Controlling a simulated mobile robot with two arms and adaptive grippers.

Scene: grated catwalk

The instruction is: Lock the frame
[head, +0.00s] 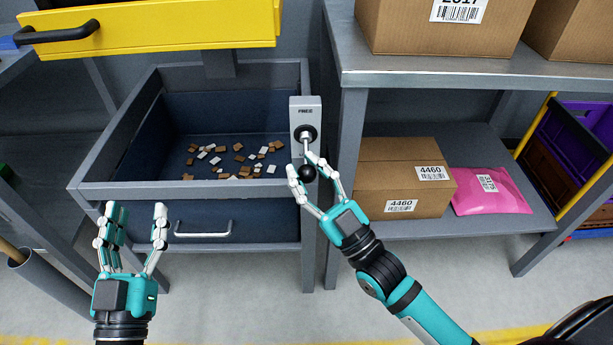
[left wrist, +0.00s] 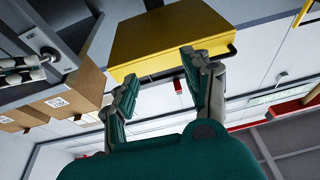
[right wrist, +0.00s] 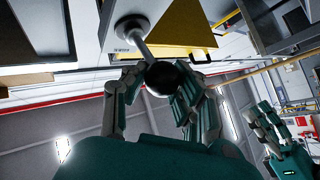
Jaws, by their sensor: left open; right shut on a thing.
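A grey lock plate (head: 305,112) with a label that seems to read "FREE" stands at the front right of the grey frame (head: 185,190). A silver lever with a black ball knob (head: 307,173) comes out of the plate's round black socket and points down. My right gripper (head: 308,168) is shut on the knob, with a finger on either side; the knob also shows in the right wrist view (right wrist: 163,78). My left gripper (head: 136,208) is open and empty, in front of the frame's left part. The plate also shows in the left wrist view (left wrist: 36,38).
The frame's open tray holds scattered brown and white bits (head: 238,158). A yellow unit with a black handle (head: 150,30) hangs above it. On the right, a shelf (head: 470,225) carries a carton (head: 400,180) and a pink parcel (head: 492,190). Bare floor lies in front.

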